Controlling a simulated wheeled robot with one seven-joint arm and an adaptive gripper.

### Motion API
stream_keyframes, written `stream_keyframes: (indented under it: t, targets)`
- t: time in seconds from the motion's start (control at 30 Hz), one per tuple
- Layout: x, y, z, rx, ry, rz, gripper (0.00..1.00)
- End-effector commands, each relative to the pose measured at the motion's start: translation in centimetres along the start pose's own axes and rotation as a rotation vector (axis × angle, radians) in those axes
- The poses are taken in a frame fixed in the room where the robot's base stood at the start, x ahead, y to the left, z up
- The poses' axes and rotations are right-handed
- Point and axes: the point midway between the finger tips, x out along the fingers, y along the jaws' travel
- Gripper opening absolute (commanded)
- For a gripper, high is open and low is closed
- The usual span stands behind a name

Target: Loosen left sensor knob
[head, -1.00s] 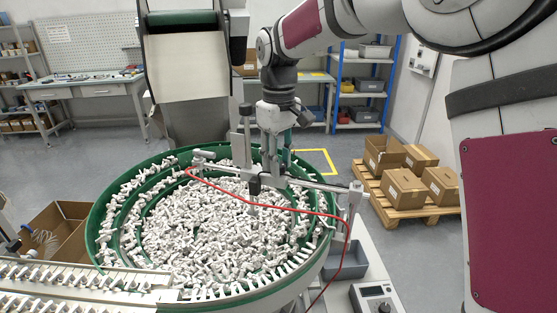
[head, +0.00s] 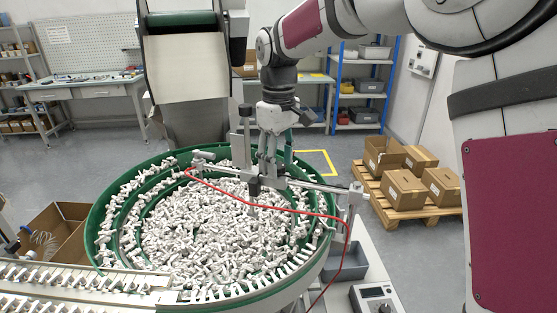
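A metal bar (head: 318,184) spans the bowl feeder and carries the sensor fittings. An upright rod (head: 247,140) with a dark cap rises from it. A black block (head: 254,186) sits at the rod's foot. A pale clamp (head: 203,156) is at the bar's left end; I cannot tell which small part is the left sensor knob. My gripper (head: 268,172) points down at the bar, just right of the rod and black block. Its fingertips overlap the bar and fittings in view, so contact and finger gap are unclear.
The green-rimmed bowl (head: 98,222) is full of white parts. A toothed rail (head: 80,278) runs at lower left. A control box (head: 376,297) stands at lower right.

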Motion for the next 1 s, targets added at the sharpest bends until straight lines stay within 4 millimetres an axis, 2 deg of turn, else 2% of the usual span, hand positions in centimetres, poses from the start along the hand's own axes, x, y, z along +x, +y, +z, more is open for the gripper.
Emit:
stream_keyframes:
  t: [0.2,0.33,0.8,1.0]
  targets:
    - [-0.1,0.0,0.0,0.000,-0.001,-0.001,0.51]
    - [-1.1,0.0,0.0,0.000,0.000,0.000,0.51]
    - [-9.8,0.0,0.0,0.001,0.002,0.000,0.51]
    - [-11.7,0.0,0.0,0.000,0.000,0.000,0.51]
